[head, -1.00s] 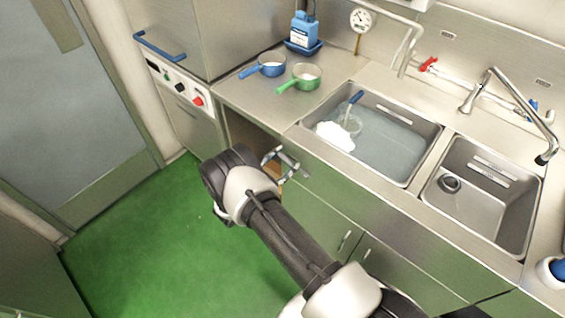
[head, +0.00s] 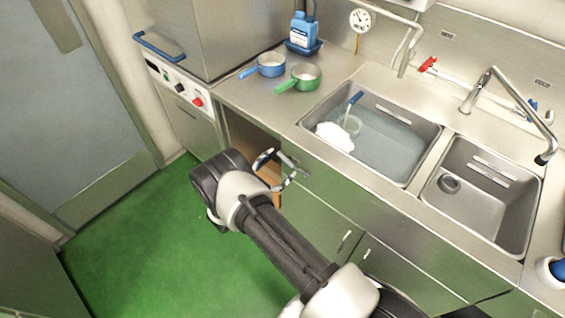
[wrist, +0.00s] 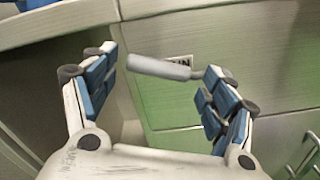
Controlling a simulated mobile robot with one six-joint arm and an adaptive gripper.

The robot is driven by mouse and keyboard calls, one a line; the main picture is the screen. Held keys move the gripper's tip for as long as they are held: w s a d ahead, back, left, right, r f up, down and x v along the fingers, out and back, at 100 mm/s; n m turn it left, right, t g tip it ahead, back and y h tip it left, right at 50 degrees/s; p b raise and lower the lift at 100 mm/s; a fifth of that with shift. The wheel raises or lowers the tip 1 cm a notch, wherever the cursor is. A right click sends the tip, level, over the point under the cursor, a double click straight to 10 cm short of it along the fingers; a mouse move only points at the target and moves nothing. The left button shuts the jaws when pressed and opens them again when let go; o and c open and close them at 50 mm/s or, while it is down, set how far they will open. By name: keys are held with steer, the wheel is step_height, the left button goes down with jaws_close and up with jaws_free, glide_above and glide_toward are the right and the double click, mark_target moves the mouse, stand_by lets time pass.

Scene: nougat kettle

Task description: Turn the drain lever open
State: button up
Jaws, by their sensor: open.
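The drain lever (wrist: 160,67) is a grey rounded handle on the front of the sink cabinet. In the wrist view it lies nearly level, sloping slightly down to the right, across the space between my fingertips. Its thinner right end meets or passes behind the right fingertip; I cannot tell if they touch. A partly covered label ending in "IN" shows behind it. My gripper (wrist: 160,68) is open, with one blue-padded finger on each side. In the head view my gripper (head: 284,167) is at the cabinet front below the counter edge, and I cannot make out the lever clearly there.
The counter edge (wrist: 60,24) runs above my left finger. An open cabinet space lies left of the lever. Above are a water-filled sink (head: 385,150), an empty sink (head: 490,210), and blue (head: 268,66) and green (head: 304,78) pans. Cabinet door handles (head: 344,241) are lower right.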

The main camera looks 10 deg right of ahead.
steer(key=v, duration=0.9)
steer(key=shift+s+a, duration=0.25)
steer(key=shift+a, duration=0.05)
steer(key=shift+c, duration=0.5)
